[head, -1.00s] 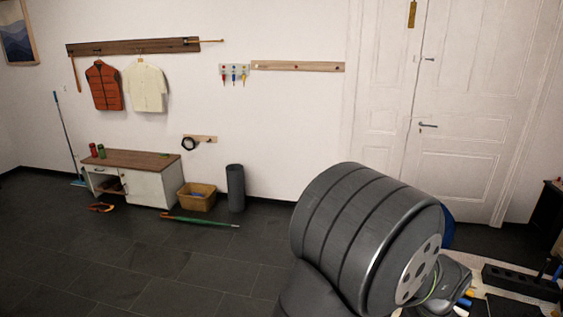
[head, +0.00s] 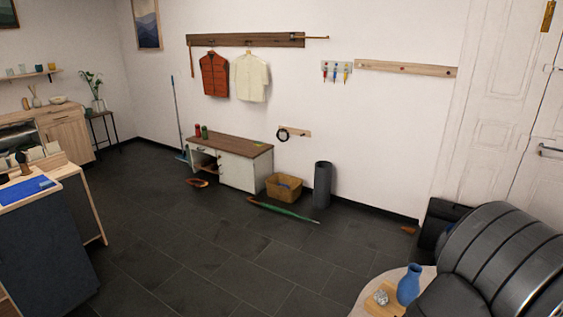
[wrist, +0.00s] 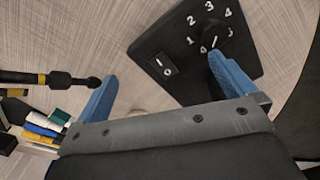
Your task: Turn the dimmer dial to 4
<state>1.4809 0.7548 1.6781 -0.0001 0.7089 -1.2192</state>
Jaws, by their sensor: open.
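The black dimmer panel (wrist: 182,42) lies on a pale, finely streaked surface in the wrist view. Its round dark dial (wrist: 215,37) is ringed by white numerals, with a 4 readable on the right. The dial's pointer is too small to read surely. A rocker switch (wrist: 162,67) marked with a line and a circle sits left of the dial. My gripper (wrist: 161,69) is open, its two blue fingers wide apart. The right fingertip overlaps the lower edge of the dial; I cannot tell whether they touch. The left finger is off the panel. The head view does not show the panel.
A black rod-like tool (wrist: 50,78) lies near my left finger, with several coloured items (wrist: 42,130) below it. The dark floor (head: 215,250) is open.

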